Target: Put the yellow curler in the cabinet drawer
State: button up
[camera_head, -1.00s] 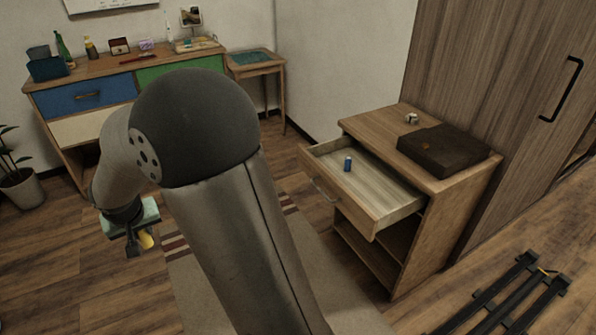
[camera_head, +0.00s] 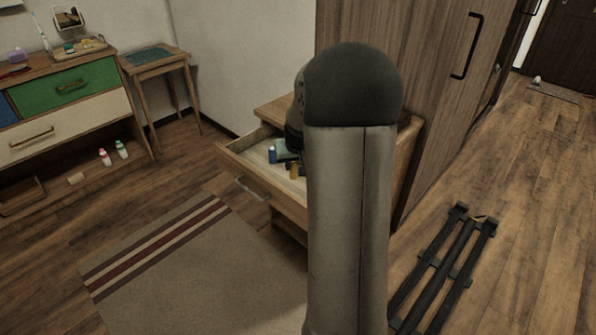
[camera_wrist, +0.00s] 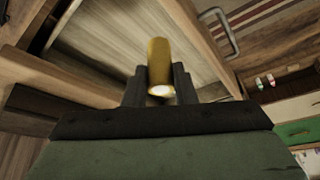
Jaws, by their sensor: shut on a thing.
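The yellow curler (camera_wrist: 159,62) is a short yellow cylinder with a pale end, held between the two dark fingers of my gripper (camera_wrist: 159,84) in the wrist view. In the head view, my gripper (camera_head: 289,164) and the curler (camera_head: 294,171) are partly hidden by my arm and appear over the open cabinet drawer (camera_head: 243,149). The wrist view shows the drawer's pale floor (camera_wrist: 115,38) beyond the fingers. I cannot tell the curler's height above it. The cabinet (camera_head: 270,108) is mostly behind my arm.
A small blue object (camera_head: 272,155) stands in the drawer, left of my gripper. A tall wardrobe (camera_head: 420,80) stands behind the cabinet. A striped rug (camera_head: 200,270) lies in front. A dresser with a green drawer (camera_head: 70,88) is at the left.

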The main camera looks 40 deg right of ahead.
jog(key=w+d+f, duration=0.2)
jog(key=d+f, duration=0.1)
jog(key=w+d+f, duration=0.5)
jog(key=d+f, duration=0.1)
jog(key=shift+w+d, duration=0.2)
jog(key=shift+d, duration=0.05)
jog(key=shift+w+d+f, duration=0.1)
jog(key=shift+f, duration=1.55)
jog(key=shift+f, duration=0.25)
jog(key=o, duration=1)
jog(key=shift+r, duration=0.1)
